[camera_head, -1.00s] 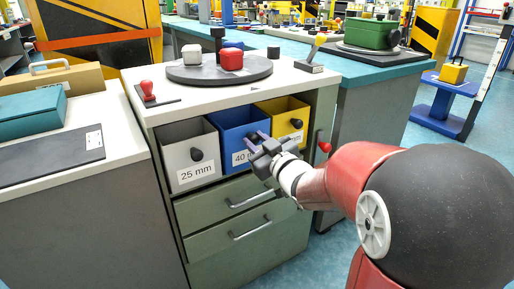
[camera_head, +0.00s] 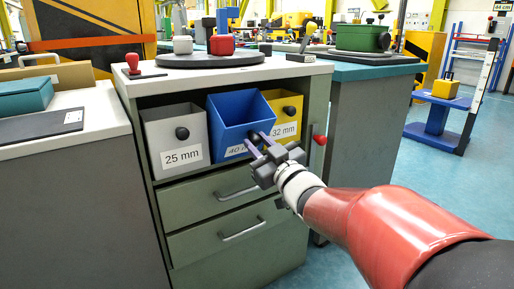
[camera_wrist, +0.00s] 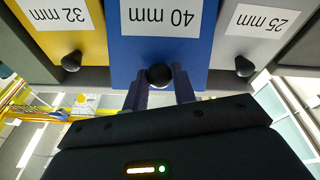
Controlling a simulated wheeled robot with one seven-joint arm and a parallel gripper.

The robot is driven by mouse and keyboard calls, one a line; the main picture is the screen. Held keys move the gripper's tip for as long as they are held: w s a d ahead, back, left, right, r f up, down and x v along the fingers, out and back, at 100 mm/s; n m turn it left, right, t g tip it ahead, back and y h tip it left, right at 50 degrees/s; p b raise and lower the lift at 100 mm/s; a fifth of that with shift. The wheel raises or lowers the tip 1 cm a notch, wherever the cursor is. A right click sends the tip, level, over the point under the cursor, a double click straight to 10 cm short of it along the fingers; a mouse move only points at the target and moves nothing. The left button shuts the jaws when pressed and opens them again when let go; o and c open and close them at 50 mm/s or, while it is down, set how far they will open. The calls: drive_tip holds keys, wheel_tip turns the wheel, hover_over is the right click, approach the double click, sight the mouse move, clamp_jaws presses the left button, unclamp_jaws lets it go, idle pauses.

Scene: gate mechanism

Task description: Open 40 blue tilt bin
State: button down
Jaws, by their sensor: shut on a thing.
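The blue tilt bin (camera_head: 234,116), labelled 40 mm, sits in the cabinet's open bay between the grey and yellow bins. It is tilted out at the top, and its open inside shows in the head view. My gripper (camera_head: 258,143) is at its front face, shut on the bin's round black knob. In the wrist view my gripper (camera_wrist: 160,88) has one finger on each side of the black knob (camera_wrist: 158,75), below the upside-down 40 mm label on the blue bin (camera_wrist: 160,50).
The grey 25 mm bin (camera_head: 176,140) and the yellow 32 mm bin (camera_head: 288,115) flank the blue bin. Two drawers with handles (camera_head: 238,193) lie below. A red knob (camera_head: 320,140) sticks out at the cabinet's right edge. A turntable (camera_head: 210,60) stands on top.

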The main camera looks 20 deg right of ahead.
drive_tip(key=shift+s+f, duration=0.1)
drive_tip(key=shift+f, duration=0.5)
drive_tip(key=c, duration=1.3)
unclamp_jaws()
drive_tip(key=shift+o, duration=0.8)
drive_tip(key=shift+r, duration=0.15)
drive_tip(key=v, duration=0.7)
drive_tip(key=shift+s, duration=0.3)
drive_tip(key=shift+d, duration=0.1)
